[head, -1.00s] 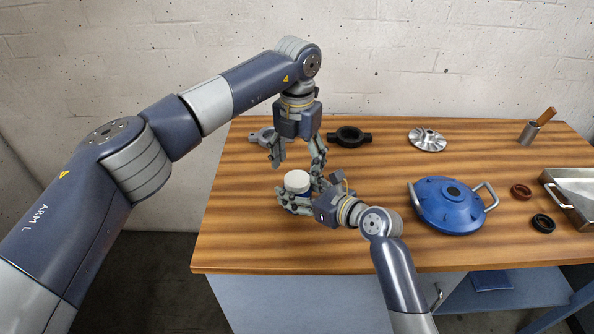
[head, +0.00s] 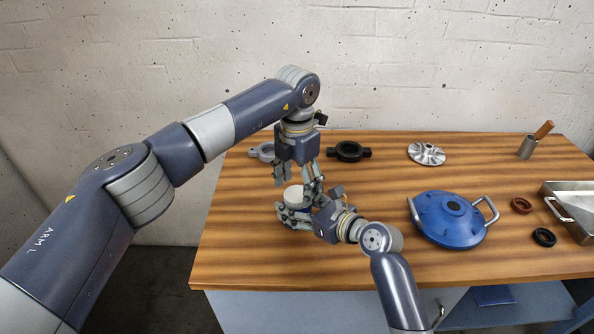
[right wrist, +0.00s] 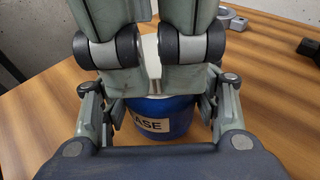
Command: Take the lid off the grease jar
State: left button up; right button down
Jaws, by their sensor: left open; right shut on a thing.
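The grease jar (right wrist: 165,122) is blue with a pale label reading "ASE" and stands upright on the wooden table. Its white lid (head: 295,193) is on top. My right gripper (head: 296,216) is shut on the jar's body, with a finger on either side in the right wrist view (right wrist: 160,112). My left gripper (head: 299,183) points down from above, open, its fingers at the lid's height. In the right wrist view those fingers hide much of the lid (right wrist: 150,45). I cannot tell whether they touch it.
Behind the jar lie a grey clamp-like part (head: 264,152) and a black ring (head: 349,151). To the right are a finned metal rotor (head: 426,153), a blue two-handled housing (head: 438,226), brown (head: 521,205) and black (head: 544,237) rings, a cup (head: 527,146) and a metal tray (head: 556,209).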

pick_arm(q)
jog(key=shift+f, duration=0.85)
jog(key=c, duration=1.1)
jog(key=n, duration=0.3)
jog(key=o, duration=1.2)
jog(key=shift+c, duration=0.2)
